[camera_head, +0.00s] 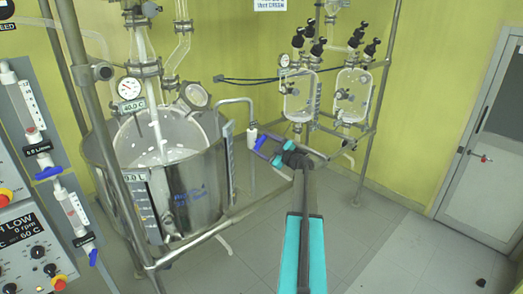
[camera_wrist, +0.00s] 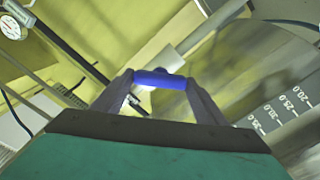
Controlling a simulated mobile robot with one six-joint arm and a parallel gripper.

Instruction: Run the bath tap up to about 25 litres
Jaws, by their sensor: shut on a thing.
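The steel bath (camera_head: 190,185) stands at the left, with a clear vessel inside it. Its tap (camera_head: 252,136) is a white body under a bent pipe on the bath's right side, with a blue lever (camera_wrist: 160,79). My gripper (camera_head: 267,150) is at the tap and shut on the blue lever; in the wrist view both fingers (camera_wrist: 158,84) press on its ends. A litre scale (camera_wrist: 283,108) on the bath wall shows marks including 20.0, 25.0 and 30.0. A readout (camera_head: 133,177) on the bath ends in "0.0 L"; its front digits are unclear. I cannot make out the water level.
A round dial (camera_head: 129,88) with a 40.0 C label is above the bath. Metal frame posts and a low rail (camera_head: 185,245) stand around it. Two glass vessels (camera_head: 299,98) hang behind my arm. A control panel is at far left.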

